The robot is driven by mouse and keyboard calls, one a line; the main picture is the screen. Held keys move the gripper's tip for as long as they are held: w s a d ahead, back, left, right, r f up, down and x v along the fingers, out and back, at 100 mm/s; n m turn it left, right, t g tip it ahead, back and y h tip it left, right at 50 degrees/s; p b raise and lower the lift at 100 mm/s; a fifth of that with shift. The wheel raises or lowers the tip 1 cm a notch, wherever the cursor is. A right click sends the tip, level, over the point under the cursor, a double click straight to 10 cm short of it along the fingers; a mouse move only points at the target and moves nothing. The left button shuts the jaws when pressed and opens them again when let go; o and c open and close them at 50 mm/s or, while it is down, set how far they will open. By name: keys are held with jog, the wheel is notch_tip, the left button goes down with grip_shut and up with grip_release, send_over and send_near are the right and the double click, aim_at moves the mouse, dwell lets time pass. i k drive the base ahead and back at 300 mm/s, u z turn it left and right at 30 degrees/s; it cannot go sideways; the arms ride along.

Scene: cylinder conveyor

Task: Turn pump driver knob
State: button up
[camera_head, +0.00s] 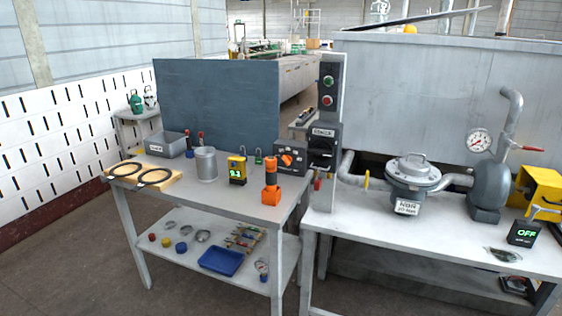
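A dark box with an orange knob (287,159) stands at the back right of the left table. A dark box with a green "OFF" display (525,233) stands at the right end of the right table, in front of the yellow motor (541,188). A grey pump (488,185) stands beside the motor with a pipe rising from it. I cannot tell from this view which control is the pump driver knob; no knob shows clearly on the "OFF" box. My gripper is not in view.
The left table (230,199) holds a metal can (206,163), a yellow meter (237,170) and an orange tool (271,183). A switch column (328,92) rises between the tables. A grey filter housing (411,177) stands on the right table. Floor is clear in front.

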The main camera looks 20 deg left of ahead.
aim_at(287, 159)
jog(key=z, duration=0.85)
jog(key=k, duration=0.15)
jog(key=u, duration=2.8)
jog(key=i, duration=1.65)
jog(key=k, duration=0.25)
jog(key=u, duration=0.2)
